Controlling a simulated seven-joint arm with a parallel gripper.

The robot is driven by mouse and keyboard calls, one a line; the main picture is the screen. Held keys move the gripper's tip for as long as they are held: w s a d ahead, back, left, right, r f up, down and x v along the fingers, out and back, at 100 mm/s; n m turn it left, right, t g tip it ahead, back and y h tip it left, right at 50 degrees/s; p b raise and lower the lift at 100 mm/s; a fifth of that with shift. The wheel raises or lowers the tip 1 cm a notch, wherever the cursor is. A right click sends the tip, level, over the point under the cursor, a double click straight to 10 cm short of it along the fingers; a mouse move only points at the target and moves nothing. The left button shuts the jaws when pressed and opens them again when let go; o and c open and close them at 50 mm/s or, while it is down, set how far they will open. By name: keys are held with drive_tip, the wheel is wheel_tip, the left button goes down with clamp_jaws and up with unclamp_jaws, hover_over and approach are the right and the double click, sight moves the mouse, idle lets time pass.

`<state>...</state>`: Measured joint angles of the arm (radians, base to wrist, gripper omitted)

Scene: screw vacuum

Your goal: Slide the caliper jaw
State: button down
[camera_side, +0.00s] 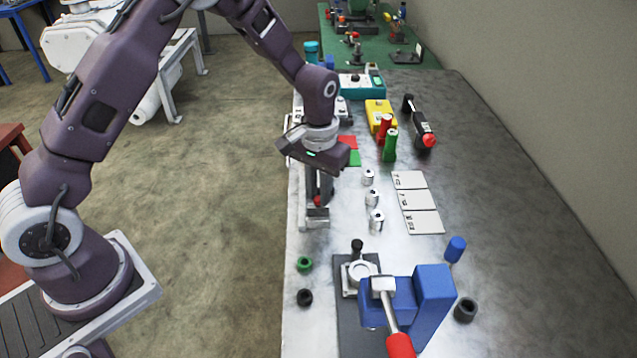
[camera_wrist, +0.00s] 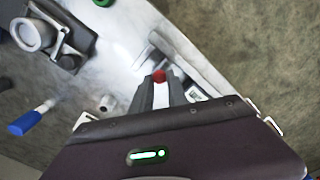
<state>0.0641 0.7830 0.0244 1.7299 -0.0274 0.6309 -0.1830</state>
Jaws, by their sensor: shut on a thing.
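The caliper (camera_side: 316,224) is a pale metal tool lying along the left edge of the table; its pale bar (camera_wrist: 190,50) also shows in the wrist view. My gripper (camera_side: 318,196) points down over it, with its dark fingers low at the caliper. It is shut on the caliper jaw, whose red part (camera_side: 317,201) shows at the fingertips. In the wrist view, the same red part (camera_wrist: 159,75) shows at the tips of my gripper (camera_wrist: 157,85). The fingers and the gripper body hide much of the jaw and the far part of the caliper.
A blue clamp fixture (camera_side: 432,300) with a red handle stands at the near end. Several small metal cylinders (camera_side: 372,198) and white labelled cards (camera_side: 416,200) lie right of the caliper. Red and green bottles (camera_side: 389,146) stand farther back. The table's right side is bare.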

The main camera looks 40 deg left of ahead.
drive_tip(key=shift+s+d, duration=1.05)
drive_tip(key=shift+d, duration=0.05)
drive_tip(key=c, duration=1.3)
unclamp_jaws()
drive_tip(key=shift+r, duration=0.15)
wheel_tip(320, 180, up, 7)
